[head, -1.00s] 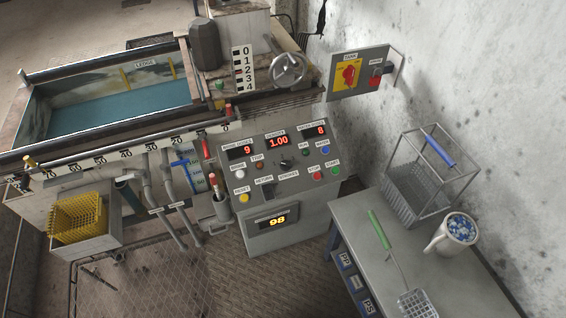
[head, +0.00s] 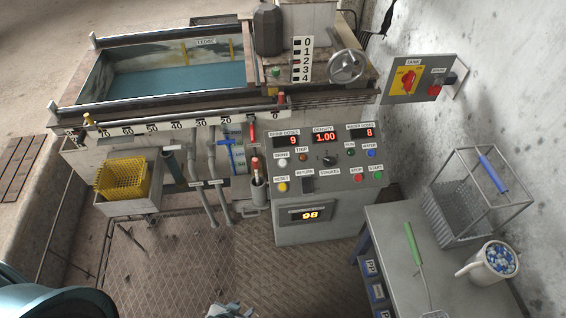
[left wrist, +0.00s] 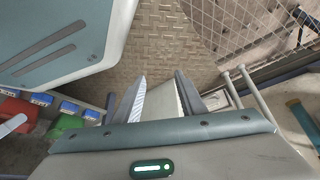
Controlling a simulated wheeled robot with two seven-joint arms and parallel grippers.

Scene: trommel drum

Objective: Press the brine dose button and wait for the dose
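The white brine button (head: 283,162) sits at the left of the sloped control panel (head: 335,190), under the brine doses display (head: 287,141), which reads 9. The density display (head: 325,137) reads 1.00 and the water doses display (head: 361,132) reads 8. The tip of my left gripper (head: 230,311) just shows at the bottom edge of the head view, well below the panel and apart from the button. In the left wrist view, my left gripper's fingers (left wrist: 163,98) stand apart with floor beyond; a pale surface shows between them. My right gripper is out of sight.
A side table (head: 398,240) at the right holds a green-handled skimmer (head: 413,245), a wire basket (head: 470,205) and a mug (head: 490,263). A yellow basket (head: 123,180) hangs at the left. The floor before the panel is clear.

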